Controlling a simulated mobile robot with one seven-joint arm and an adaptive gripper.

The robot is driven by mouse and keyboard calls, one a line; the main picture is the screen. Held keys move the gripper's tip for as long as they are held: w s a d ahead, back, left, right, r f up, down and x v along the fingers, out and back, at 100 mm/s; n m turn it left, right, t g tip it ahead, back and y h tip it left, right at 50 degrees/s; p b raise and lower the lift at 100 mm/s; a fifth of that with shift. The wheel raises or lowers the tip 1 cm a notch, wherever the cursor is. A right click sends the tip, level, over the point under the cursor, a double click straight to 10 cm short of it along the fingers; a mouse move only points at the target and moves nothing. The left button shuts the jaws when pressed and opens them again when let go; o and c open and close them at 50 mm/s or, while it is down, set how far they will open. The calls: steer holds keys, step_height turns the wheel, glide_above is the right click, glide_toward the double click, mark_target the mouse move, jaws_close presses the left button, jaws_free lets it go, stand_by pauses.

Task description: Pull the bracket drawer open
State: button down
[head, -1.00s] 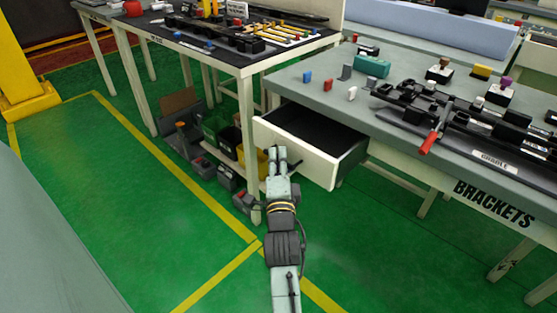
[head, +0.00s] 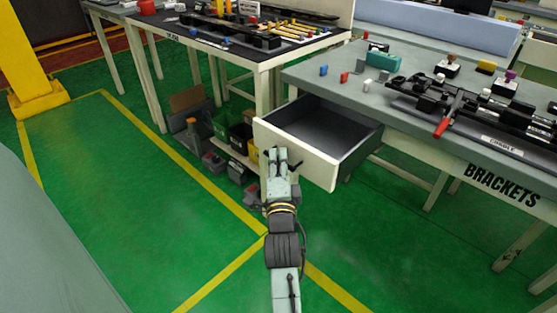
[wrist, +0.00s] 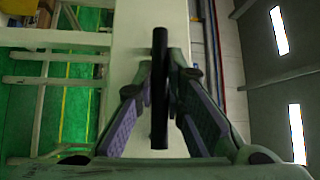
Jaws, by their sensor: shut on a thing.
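The bracket drawer (head: 297,153) stands pulled out from under the grey table at the right in the head view, its white front facing me and its dark inside showing. My gripper (head: 280,156) is at the drawer front. In the wrist view, my gripper (wrist: 159,100) has its two fingers closed on a black upright bar, the drawer handle (wrist: 159,70). The white drawer front (wrist: 130,75) lies behind the handle. In the head view, most of the handle is hidden by my gripper.
The grey brackets table (head: 420,110) carries clips, small blocks and a cradle with a red handle (head: 448,115). A dark-topped table (head: 200,45) stands to the left, with bins (head: 240,138) beneath it. The green floor (head: 150,210) at the left is open.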

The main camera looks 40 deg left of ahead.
steer(key=c, duration=1.7)
jaws_free()
steer(key=shift+o, duration=0.2)
